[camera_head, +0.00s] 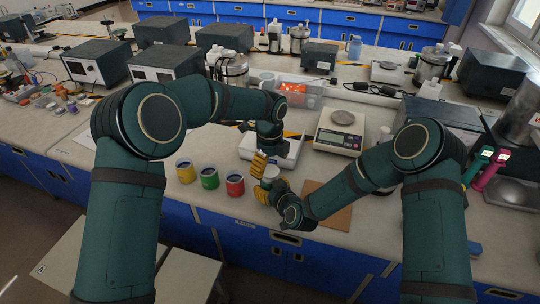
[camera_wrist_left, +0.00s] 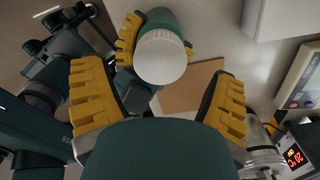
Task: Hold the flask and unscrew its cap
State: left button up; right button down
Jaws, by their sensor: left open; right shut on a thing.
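The flask (camera_wrist_left: 165,22) has a green body and a round white cap (camera_wrist_left: 160,57), seen from above in the left wrist view. My right gripper (camera_head: 270,190) is shut on the flask's body, with its yellow fingers on both sides. My left gripper (camera_head: 264,163) is above the flask. In the left wrist view its two yellow fingers are wide apart, and the cap shows beyond them, not between the pads. In the head view the flask is mostly hidden by the grippers.
Yellow (camera_head: 185,172), green (camera_head: 209,178) and red (camera_head: 235,186) cups stand left of the grippers. A brown board (camera_head: 335,212) lies to the right at the bench's front edge. A balance (camera_head: 340,135) and a white device (camera_head: 250,150) stand behind.

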aim_at(270, 170)
pick_arm(q)
jog(key=shift+f, duration=1.6)
jog(key=c, duration=1.3)
jog(key=shift+n, duration=1.8)
jog(key=o, duration=1.3)
jog(key=shift+r, duration=0.1)
